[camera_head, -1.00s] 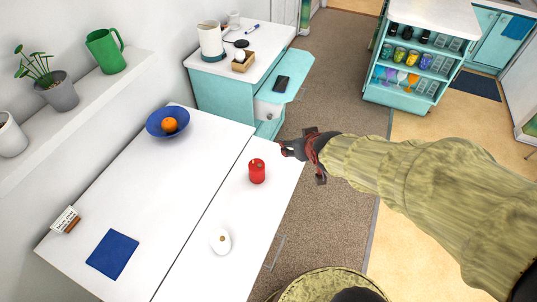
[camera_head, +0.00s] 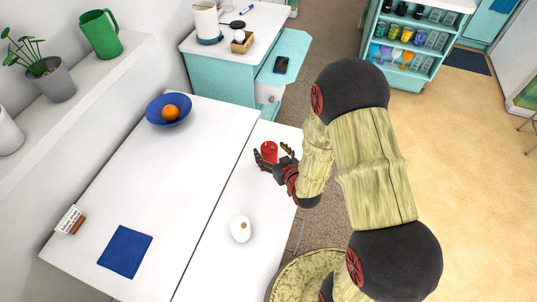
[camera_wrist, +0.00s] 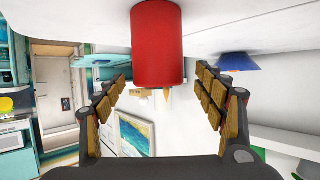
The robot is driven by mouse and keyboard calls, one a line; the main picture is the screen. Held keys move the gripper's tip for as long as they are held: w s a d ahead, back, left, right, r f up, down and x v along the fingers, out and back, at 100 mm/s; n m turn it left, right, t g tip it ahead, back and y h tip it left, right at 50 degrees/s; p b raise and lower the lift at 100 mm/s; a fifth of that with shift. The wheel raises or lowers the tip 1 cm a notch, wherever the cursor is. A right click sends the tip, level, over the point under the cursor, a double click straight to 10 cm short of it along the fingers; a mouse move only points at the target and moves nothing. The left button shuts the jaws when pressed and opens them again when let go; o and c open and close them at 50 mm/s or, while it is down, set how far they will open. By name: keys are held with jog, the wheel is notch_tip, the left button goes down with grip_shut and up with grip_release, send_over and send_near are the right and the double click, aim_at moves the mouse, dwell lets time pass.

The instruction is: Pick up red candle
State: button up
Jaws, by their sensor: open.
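The red candle (camera_head: 269,151) stands upright on the white table (camera_head: 215,200) near its right edge. In the wrist view the candle (camera_wrist: 157,45) appears at the top centre, between and beyond the two fingers. My gripper (camera_head: 272,158) is open at the candle, with one finger to each side of it in the head view. In the wrist view my gripper (camera_wrist: 160,88) has a clear gap between its fingers. I cannot tell whether a finger touches the candle. The gripper partly hides the candle's lower part in the head view.
A white rounded object (camera_head: 240,229) stands nearer on the table. A blue bowl (camera_head: 158,112) with an orange (camera_head: 171,113) is at the far left. A blue square (camera_head: 125,251) and a small card holder (camera_head: 70,220) lie left. The table around the candle is otherwise clear.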

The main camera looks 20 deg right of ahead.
jog(key=x, duration=0.2)
jog(key=b+x, duration=0.1)
jog(key=x, duration=0.2)
jog(key=shift+w+r+b, duration=0.2)
jog(key=shift+w+b, duration=0.1)
jog(key=shift+w, duration=0.1)
jog(key=c, duration=0.3)
jog(key=c, duration=1.1)
jog(key=shift+c, duration=0.5)
